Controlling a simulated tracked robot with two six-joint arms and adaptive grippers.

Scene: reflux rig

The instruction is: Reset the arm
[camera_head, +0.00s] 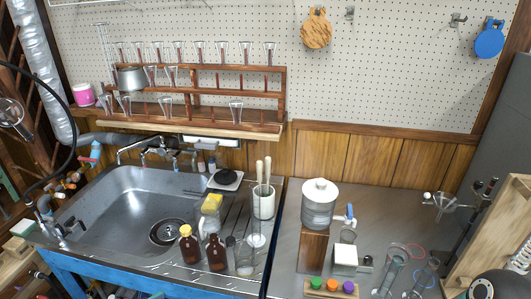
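Neither of my grippers can be made out in the head view. A dark rounded shape with a pale disc (484,288) is cut off by the bottom right corner. I cannot tell whether it is part of my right arm. Nothing on the left side can be identified as my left arm or gripper.
A steel sink (120,215) fills the left, with brown bottles (189,245) and glassware on its right ledge. The right worktop (385,205) holds a white-lidded container (319,204), a wooden block (312,252) and several glass vessels. A wooden rack (225,95) hangs behind.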

